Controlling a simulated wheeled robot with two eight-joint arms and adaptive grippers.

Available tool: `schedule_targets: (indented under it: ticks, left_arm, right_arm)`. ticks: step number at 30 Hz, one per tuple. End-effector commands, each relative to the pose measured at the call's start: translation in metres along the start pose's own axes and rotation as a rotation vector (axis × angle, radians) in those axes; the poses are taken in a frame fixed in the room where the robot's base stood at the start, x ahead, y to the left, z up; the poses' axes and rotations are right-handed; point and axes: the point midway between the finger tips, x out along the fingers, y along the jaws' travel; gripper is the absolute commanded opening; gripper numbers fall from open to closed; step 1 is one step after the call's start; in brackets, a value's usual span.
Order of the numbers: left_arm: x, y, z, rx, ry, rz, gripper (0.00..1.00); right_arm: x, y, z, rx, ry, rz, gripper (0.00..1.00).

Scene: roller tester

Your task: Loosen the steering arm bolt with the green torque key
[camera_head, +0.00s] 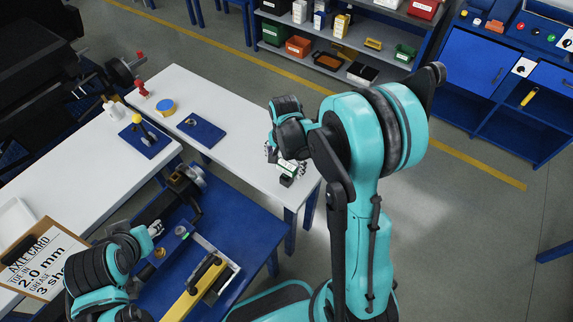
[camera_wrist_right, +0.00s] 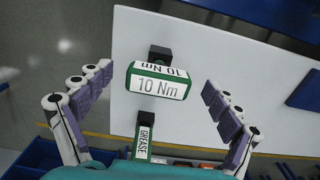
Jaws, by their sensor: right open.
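The green torque key (camera_wrist_right: 158,88), a block with green edges and white "10 Nm" labels, lies at the right end of the white table. In the head view the key (camera_head: 289,167) is partly covered by my right gripper (camera_head: 279,158). In the right wrist view my right gripper (camera_wrist_right: 158,82) is open, its fingers on either side of the key, not visibly touching it. My left gripper (camera_head: 156,229) is beside the axle assembly (camera_head: 178,192) on the blue bench; its opening is unclear. I cannot single out the steering arm bolt.
A green "GREASE" tool (camera_wrist_right: 143,138) lies near the key. A yellow bar (camera_head: 193,292) and an axle card (camera_head: 42,265) are near my left arm.

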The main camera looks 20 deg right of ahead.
Motion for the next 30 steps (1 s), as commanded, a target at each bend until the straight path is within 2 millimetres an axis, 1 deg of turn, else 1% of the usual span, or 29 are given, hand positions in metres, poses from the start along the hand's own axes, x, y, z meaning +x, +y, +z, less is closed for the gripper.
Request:
schedule_targets:
  ticks: [1,5,9,12,14,19,20,21,23,24,27,30]
  left_arm:
    - [0.003,0.000,0.002,0.000,0.000,0.000,0.40]
    - [0.007,0.000,0.005,0.000,0.000,0.000,0.40]
    - [0.015,0.000,0.011,0.000,0.000,0.000,0.40]
    - [0.018,0.000,0.013,0.000,0.000,0.000,0.40]
    - [0.018,0.000,0.013,0.000,0.000,0.000,0.40]
    - [0.017,0.000,0.012,0.000,0.000,0.000,0.40]
    - [0.017,0.000,0.012,0.000,0.000,0.000,0.40]
    - [0.017,0.000,0.012,0.000,0.000,0.000,0.40]
    - [0.017,0.000,0.012,0.000,0.000,0.000,0.40]
    - [0.017,0.000,0.012,0.000,0.000,0.000,0.40]
    - [0.017,0.000,0.012,0.000,0.000,0.000,0.40]
    - [0.017,0.000,0.012,0.000,0.000,0.000,0.40]
  right_arm:
    - [0.006,0.000,-0.001,0.000,0.000,0.000,0.91]
    - [0.018,0.000,-0.004,0.000,0.001,-0.001,0.91]
    - [0.041,0.000,-0.009,0.000,0.001,-0.001,0.91]
    - [0.053,0.000,-0.009,-0.001,0.001,-0.001,0.91]
    - [0.056,0.000,-0.009,-0.001,0.001,-0.001,0.91]
    - [0.055,0.000,-0.009,-0.001,0.001,-0.001,0.91]
    - [0.055,0.000,-0.009,-0.001,0.001,-0.001,0.89]
    - [0.055,0.000,-0.009,-0.001,0.001,-0.001,0.78]
    - [0.054,0.000,-0.009,-0.001,0.001,-0.001,0.62]
    - [0.054,0.000,-0.009,-0.001,0.001,-0.001,0.52]
    - [0.055,0.000,-0.009,-0.001,0.001,-0.001,0.29]
    - [0.055,0.000,-0.009,-0.001,0.001,-0.001,0.28]
